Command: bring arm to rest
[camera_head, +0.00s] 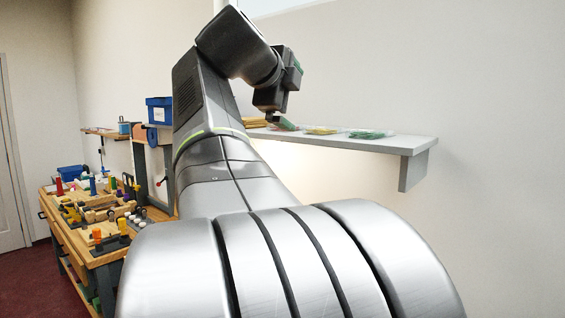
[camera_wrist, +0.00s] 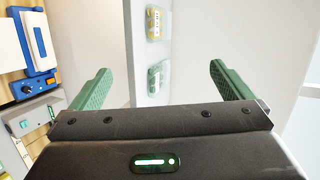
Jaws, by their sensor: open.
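My arm rises from the bottom of the head view and bends over toward the wall shelf. My gripper (camera_head: 283,118) hangs near the shelf's left part, pointing down in the head view. In the wrist view my gripper (camera_wrist: 160,88) shows two green fingers spread wide apart, with nothing held between them. The grey shelf (camera_head: 410,144) lies beyond the fingers; its pale top also shows in the wrist view (camera_wrist: 144,100). Whether the gripper touches the shelf cannot be told.
On the shelf lie a pack of green swatches (camera_head: 366,134) and a pack of yellow swatches (camera_head: 320,130). A wooden workbench (camera_head: 120,251) crowded with tools stands at the left. A blue bin (camera_head: 159,110) sits behind my arm. The shelf's right end is bare.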

